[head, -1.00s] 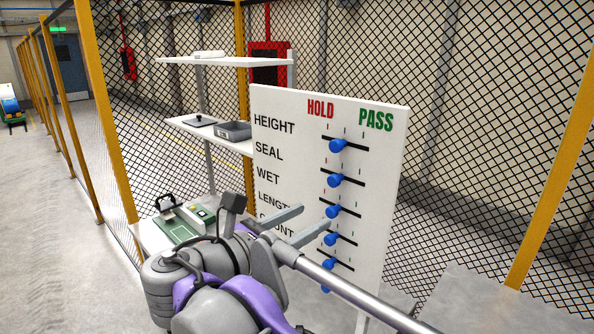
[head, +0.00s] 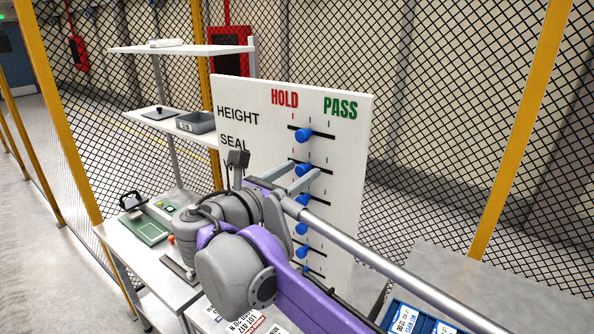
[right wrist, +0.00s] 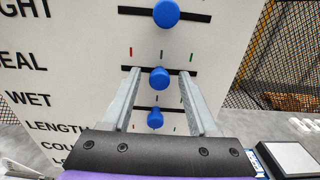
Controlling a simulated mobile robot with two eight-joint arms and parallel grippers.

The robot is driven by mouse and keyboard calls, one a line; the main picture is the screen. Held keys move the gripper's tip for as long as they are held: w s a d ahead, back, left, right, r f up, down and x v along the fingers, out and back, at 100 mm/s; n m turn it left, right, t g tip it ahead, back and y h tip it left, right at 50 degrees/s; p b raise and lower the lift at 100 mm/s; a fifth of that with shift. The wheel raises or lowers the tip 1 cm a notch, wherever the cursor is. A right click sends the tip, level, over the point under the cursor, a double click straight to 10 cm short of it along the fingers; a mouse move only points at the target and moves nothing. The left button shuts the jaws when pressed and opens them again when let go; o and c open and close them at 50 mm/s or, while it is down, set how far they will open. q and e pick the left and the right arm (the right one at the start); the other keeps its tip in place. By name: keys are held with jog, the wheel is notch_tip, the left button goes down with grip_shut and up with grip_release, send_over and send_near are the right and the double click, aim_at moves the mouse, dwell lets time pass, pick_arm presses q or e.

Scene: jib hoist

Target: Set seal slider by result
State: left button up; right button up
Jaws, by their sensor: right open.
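A white board (head: 345,130) stands upright, with HOLD in red, PASS in green and several labelled rows of blue knobs on dark slots. The SEAL slider knob (head: 303,170) is the second from the top. In the right wrist view the SEAL knob (right wrist: 159,78) is near the middle of its slot, under the centre tick, between the red and green ticks. My right gripper (head: 297,171) is open at the board. Its fingers (right wrist: 160,72) lie left and right of the SEAL knob, apparently with gaps on both sides. The lower row labels are hidden behind my arm in the head view. My left gripper is not seen.
The HEIGHT knob (head: 304,135) is just above and the WET knob (head: 302,200) just below. A shelf (head: 180,50) with a grey tray (head: 197,122) stands behind on the left. A bench holds a green device (head: 146,230). A blue bin (head: 420,318) is at lower right.

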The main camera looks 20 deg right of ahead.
jog(key=shift+w, duration=0.1)
grip_shut()
dwell(0.3)
dwell(1.1)
